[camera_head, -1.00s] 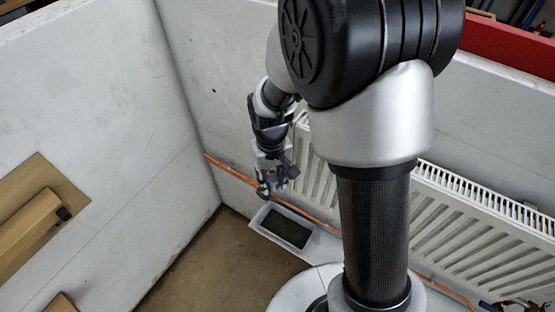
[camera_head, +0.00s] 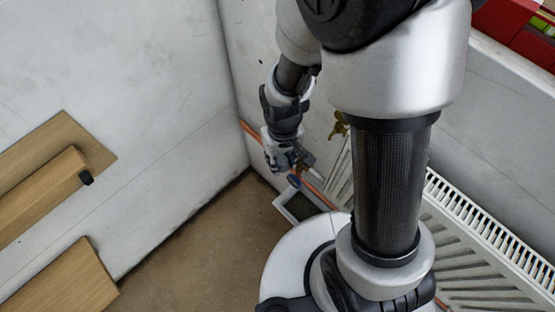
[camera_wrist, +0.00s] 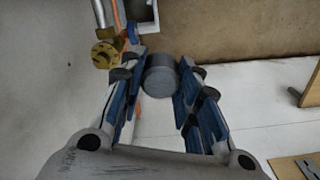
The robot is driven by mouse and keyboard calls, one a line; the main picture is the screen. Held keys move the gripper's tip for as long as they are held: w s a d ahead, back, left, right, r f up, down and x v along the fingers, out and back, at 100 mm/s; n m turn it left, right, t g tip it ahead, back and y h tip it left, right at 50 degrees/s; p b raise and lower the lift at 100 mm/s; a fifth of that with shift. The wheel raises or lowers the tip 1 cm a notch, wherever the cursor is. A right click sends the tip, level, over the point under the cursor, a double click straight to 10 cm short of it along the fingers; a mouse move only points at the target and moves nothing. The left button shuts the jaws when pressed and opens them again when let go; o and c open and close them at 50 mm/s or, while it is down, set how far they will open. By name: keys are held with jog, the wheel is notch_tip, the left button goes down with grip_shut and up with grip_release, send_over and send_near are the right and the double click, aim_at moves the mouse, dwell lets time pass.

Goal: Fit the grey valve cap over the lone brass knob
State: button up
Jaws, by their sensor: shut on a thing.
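The grey valve cap (camera_wrist: 160,80) is a short cylinder held between the blue-padded fingers of my gripper (camera_wrist: 160,88) in the wrist view. A brass knob (camera_wrist: 104,54) shows up and left of the cap, apart from it, at the end of a pale pipe. In the head view my gripper (camera_head: 289,163) hangs low by the wall corner, above the copper pipe; the cap cannot be made out there. A brass fitting (camera_head: 339,126) sits near the radiator's upper end, right of my gripper; I cannot tell if it is the same knob.
A white tray (camera_head: 282,207) lies on the floor below my gripper, partly hidden. A blue piece (camera_head: 294,181) is by the copper pipe (camera_head: 314,191). The white radiator (camera_head: 480,240) runs along the right wall. Brown floor (camera_head: 200,240) is clear.

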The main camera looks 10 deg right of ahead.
jog(key=w+d, duration=0.1)
jog(key=d, duration=0.1)
jog(key=w+d+f+b, duration=0.1)
jog(key=w+d, duration=0.1)
jog(key=w+d+f, duration=0.1)
jog(key=w+d, duration=0.1)
jog(key=shift+d+f, duration=0.15)
jog(key=shift+d, duration=0.25)
jog(key=shift+w+d+f+b, duration=0.2)
jog(key=shift+f+b, duration=0.05)
jog(key=shift+b, duration=0.2)
jog(key=shift+d+f+b, duration=0.1)
jog(key=shift+f+b, duration=0.6)
jog(key=shift+f, duration=0.2)
jog(key=shift+r, duration=0.25)
jog(key=shift+f+b, duration=0.9)
jog(key=shift+f, duration=0.6)
dwell(0.3)
jog(key=o, duration=0.8)
